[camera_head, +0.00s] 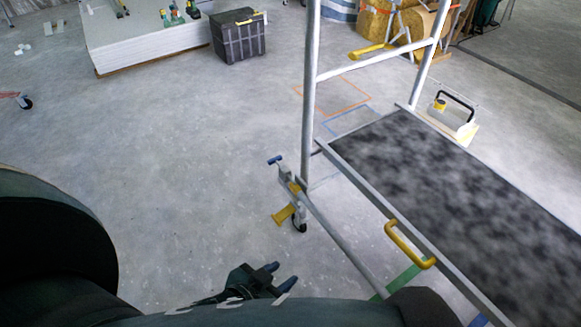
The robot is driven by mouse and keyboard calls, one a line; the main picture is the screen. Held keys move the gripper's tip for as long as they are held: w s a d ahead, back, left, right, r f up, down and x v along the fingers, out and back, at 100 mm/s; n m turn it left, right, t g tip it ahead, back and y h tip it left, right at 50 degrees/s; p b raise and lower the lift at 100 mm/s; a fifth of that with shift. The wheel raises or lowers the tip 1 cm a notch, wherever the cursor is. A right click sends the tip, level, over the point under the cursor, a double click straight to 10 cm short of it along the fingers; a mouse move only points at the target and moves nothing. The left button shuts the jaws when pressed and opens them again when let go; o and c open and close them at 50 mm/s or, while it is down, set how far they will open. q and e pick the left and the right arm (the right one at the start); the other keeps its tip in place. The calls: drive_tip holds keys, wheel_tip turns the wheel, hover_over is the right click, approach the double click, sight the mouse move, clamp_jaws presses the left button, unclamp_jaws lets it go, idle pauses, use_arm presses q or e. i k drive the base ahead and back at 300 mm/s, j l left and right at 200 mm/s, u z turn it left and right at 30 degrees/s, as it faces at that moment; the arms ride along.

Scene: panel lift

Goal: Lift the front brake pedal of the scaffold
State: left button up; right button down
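The scaffold (308,90) stands at the right, with pale metal posts and a dark speckled platform (440,180). At its near left corner is a caster wheel (299,224) with a yellow brake pedal (284,214) sticking out to the left, low over the floor. My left gripper (285,273) is dark, at the bottom centre, below the pedal in the picture and apart from it. Its two fingers are spread with nothing between them. My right gripper is not visible.
A yellow handle (410,245) is on the platform's near side rail. A blue-ended fitting (275,160) juts out above the caster. A black crate (238,36) and a stack of white panels (145,35) stand at the back left. The floor left of the scaffold is clear.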

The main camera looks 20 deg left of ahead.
sight(289, 209)
drive_tip(key=j+u, duration=0.1)
drive_tip(key=u, duration=0.75)
drive_tip(key=z, duration=0.95)
drive_tip(key=i+j+z, duration=0.1)
drive_tip(key=j+z, duration=0.15)
drive_tip(key=z, duration=0.15)
drive_tip(key=j+z, duration=0.25)
drive_tip(key=z, duration=0.15)
drive_tip(key=i+j+z, duration=0.1)
drive_tip(key=j+z, duration=0.65)
drive_tip(key=k+j+z, duration=0.15)
drive_tip(key=j+z, duration=0.2)
drive_tip(key=j, duration=0.15)
drive_tip(key=k+j+z, duration=0.1)
drive_tip(key=j, duration=0.25)
drive_tip(key=k+j+z, duration=0.15)
drive_tip(key=j, duration=0.2)
drive_tip(key=j+z, duration=0.1)
drive_tip(key=j, duration=0.25)
drive_tip(key=k+j, duration=0.15)
drive_tip(key=j, duration=0.25)
drive_tip(key=k+j, duration=0.2)
drive_tip(key=j, duration=0.15)
drive_tip(key=k+j, duration=0.15)
drive_tip(key=j, duration=0.25)
drive_tip(key=k+j+z, duration=0.1)
drive_tip(key=j, duration=0.25)
drive_tip(key=k+j, duration=0.4)
drive_tip(key=j, duration=0.35)
